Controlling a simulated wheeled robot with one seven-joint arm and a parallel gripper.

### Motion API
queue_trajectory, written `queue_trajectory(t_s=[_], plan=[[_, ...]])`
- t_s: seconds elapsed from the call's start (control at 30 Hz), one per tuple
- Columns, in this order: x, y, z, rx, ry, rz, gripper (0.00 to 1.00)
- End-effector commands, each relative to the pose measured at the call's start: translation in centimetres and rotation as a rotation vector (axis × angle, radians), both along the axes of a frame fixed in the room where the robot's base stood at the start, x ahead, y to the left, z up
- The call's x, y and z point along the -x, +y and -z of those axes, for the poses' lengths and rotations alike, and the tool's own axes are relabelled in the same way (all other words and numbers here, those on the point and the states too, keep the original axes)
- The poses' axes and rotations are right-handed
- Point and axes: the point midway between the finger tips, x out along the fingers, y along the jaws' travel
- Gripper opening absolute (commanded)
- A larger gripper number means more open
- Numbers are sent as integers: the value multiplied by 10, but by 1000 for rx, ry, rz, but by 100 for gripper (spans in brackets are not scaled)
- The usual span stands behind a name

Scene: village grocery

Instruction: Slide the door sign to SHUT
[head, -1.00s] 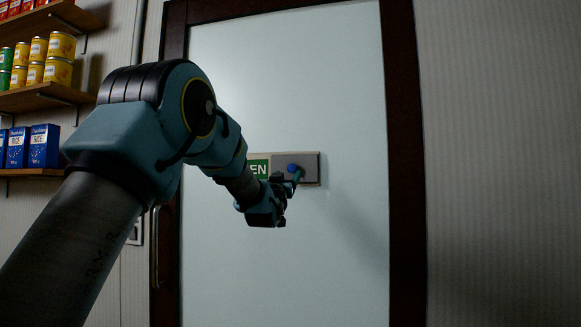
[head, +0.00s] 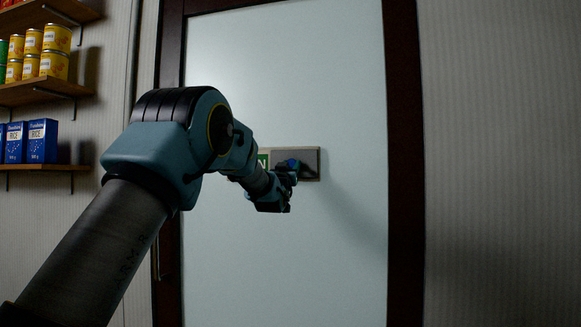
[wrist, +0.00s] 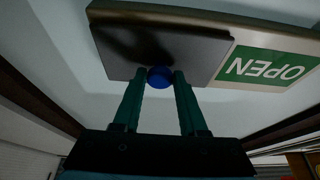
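The door sign (head: 263,155) is a pale frame on the glass door, with a grey sliding plate (head: 309,164) over its right part. In the wrist view it appears turned over, with the green OPEN panel (wrist: 266,69) uncovered and the grey plate (wrist: 196,50) beside it. A round blue knob (wrist: 160,77) sticks out at the plate's edge in that view. My gripper (wrist: 160,74) has one green finger on each side of the knob, and the knob fills the space between the fingertips. In the head view my gripper (head: 288,175) partly hides the plate and the green panel.
The frosted glass door (head: 330,270) has a dark wooden frame (head: 405,200). A vertical door handle (head: 157,258) is at the door's left side. Shelves (head: 40,92) with cans and rice boxes stand at the left. The wall to the right is bare.

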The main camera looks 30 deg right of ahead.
Motion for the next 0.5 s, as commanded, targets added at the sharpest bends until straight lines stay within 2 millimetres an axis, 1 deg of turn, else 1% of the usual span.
queue_trajectory(t_s=[0.03,0.33,0.5], plan=[[0,0,0,0,0,0,35],[0,0,0,0,0,0,1],[0,0,0,0,0,0,0]])
